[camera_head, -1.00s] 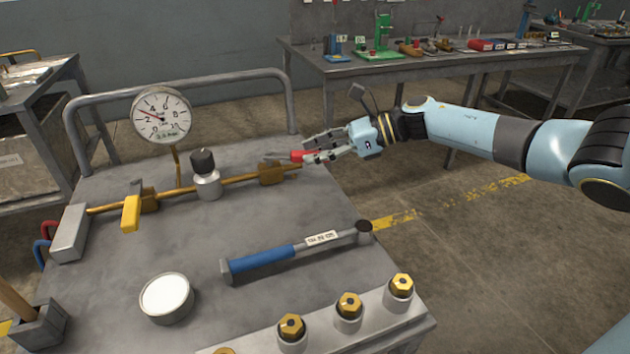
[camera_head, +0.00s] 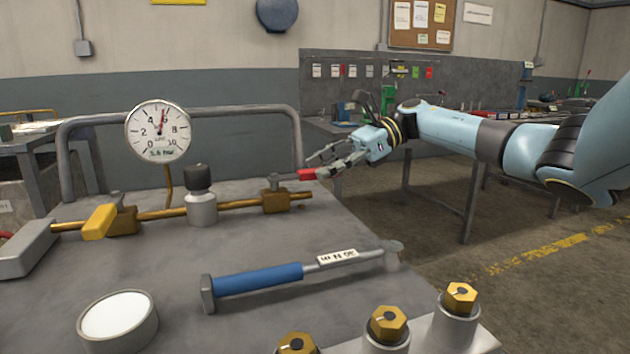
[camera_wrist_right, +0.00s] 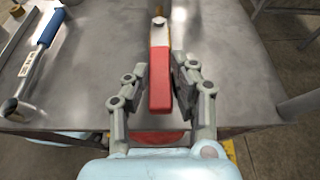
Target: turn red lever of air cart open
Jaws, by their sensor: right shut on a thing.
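The air cart (camera_head: 190,285) has a brass pipe with a brass valve (camera_head: 277,201) at its right end. The red lever (camera_head: 307,174) sits on top of this valve and points right, roughly along the pipe's line. My right gripper (camera_head: 322,165) is at the lever's free end. In the right wrist view the red lever (camera_wrist_right: 160,80) lies between the two fingers of the right gripper (camera_wrist_right: 160,82), shut on it. A round pressure gauge (camera_head: 157,132) stands on the pipe, its needle pointing up. My left gripper is not in view.
A yellow lever (camera_head: 100,222) and a black-knobbed fitting (camera_head: 200,197) sit further left on the pipe. A blue-handled wrench (camera_head: 256,282), a round white-faced dial (camera_head: 117,315) and brass-topped fittings (camera_head: 388,325) are in front. The cart's rail (camera_head: 180,114) runs behind.

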